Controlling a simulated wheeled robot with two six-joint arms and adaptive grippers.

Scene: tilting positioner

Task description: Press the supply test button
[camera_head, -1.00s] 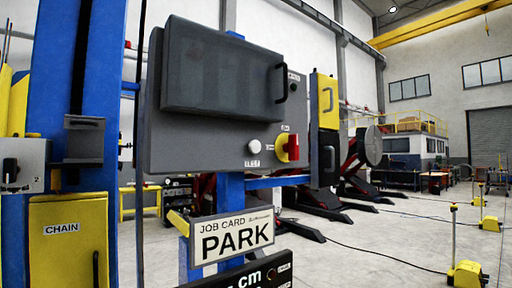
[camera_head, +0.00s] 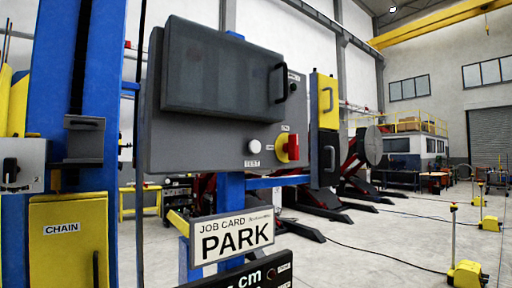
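A dark grey control box (camera_head: 200,157) hangs on a blue post in the middle of the view. A round white button (camera_head: 254,146) sits low on its face, with a small label reading TEST (camera_head: 253,163) just below. To the right of the button is a red rotary switch (camera_head: 292,147) on a yellow plate. A grey hinged cover (camera_head: 215,70) with a black handle fills the upper part of the box, above the button. Nothing stands in front of the button. Neither of my grippers is in view.
A job card reading PARK (camera_head: 236,238) and a dark display (camera_head: 258,274) are below the box. A yellow CHAIN cabinet (camera_head: 68,245) and blue column (camera_head: 88,60) stand at left. A yellow-and-black handled panel (camera_head: 327,110) is right of the box.

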